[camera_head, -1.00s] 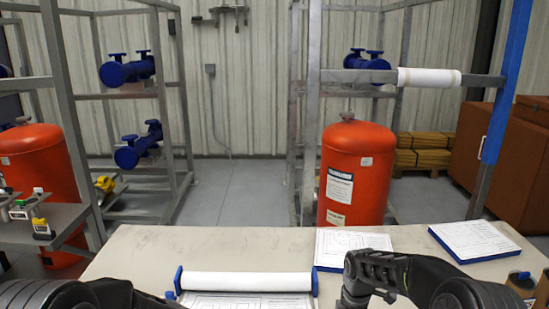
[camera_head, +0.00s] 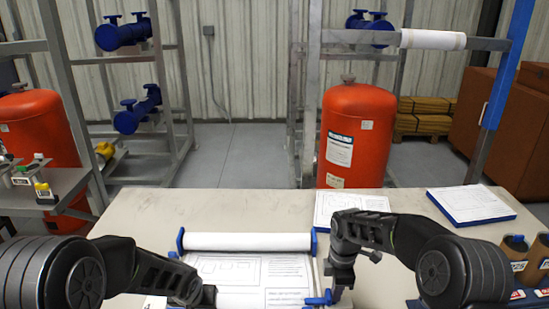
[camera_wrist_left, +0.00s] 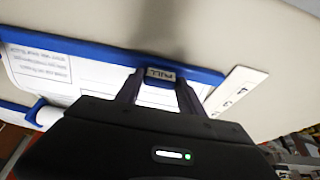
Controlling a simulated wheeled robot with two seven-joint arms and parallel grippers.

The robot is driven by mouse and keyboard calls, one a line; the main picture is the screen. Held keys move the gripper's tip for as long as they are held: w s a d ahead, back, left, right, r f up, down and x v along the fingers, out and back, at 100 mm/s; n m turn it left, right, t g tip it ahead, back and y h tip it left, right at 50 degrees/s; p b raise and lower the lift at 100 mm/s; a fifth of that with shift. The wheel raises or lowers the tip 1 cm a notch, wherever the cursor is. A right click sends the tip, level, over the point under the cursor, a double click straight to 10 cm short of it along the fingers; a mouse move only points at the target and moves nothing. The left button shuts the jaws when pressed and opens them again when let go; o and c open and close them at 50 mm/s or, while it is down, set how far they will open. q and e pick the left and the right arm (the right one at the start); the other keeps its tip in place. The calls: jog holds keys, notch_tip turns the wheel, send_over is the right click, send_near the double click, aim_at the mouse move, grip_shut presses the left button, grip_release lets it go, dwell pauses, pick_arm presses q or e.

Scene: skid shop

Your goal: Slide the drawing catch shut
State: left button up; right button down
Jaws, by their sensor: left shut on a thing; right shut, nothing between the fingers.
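The drawing (camera_head: 255,272) lies on a blue-edged board under a white roll (camera_head: 247,241) held by blue end brackets. A blue piece, perhaps the catch (camera_head: 318,300), sits at the board's lower right in the head view. My right gripper (camera_head: 338,292) is shut and empty right beside it; I cannot tell whether they touch. My left gripper (camera_head: 197,297) is at the board's lower left, its tips hard to see there. In the left wrist view my left gripper (camera_wrist_left: 159,88) is shut on a blue tab marked PULL (camera_wrist_left: 160,74) on the board's blue edge (camera_wrist_left: 85,53).
The pale bench (camera_head: 150,222) is clear to the left of and behind the board. Paper sheets (camera_head: 345,205) and a blue-edged pad (camera_head: 470,204) lie at the back right. Brown cups (camera_head: 512,255) stand at the right. A white label strip (camera_wrist_left: 236,90) lies near the tab.

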pick_arm(q)
jog(key=shift+s+f, duration=0.2)
jog(key=shift+s, duration=0.05)
pick_arm(e)
notch_tip(320, 180, up, 9)
dwell(1.0)
pick_arm(q)
jog(key=shift+w, duration=0.35)
dwell(0.6)
jog(key=o, duration=1.3)
jog(key=shift+w+r, duration=0.1)
jog(key=shift+r, duration=0.05)
jog(key=shift+c, duration=0.2)
jog(key=shift+r, duration=0.1)
jog(key=shift+r, duration=3.95)
pick_arm(e)
jog(key=shift+s, duration=0.1)
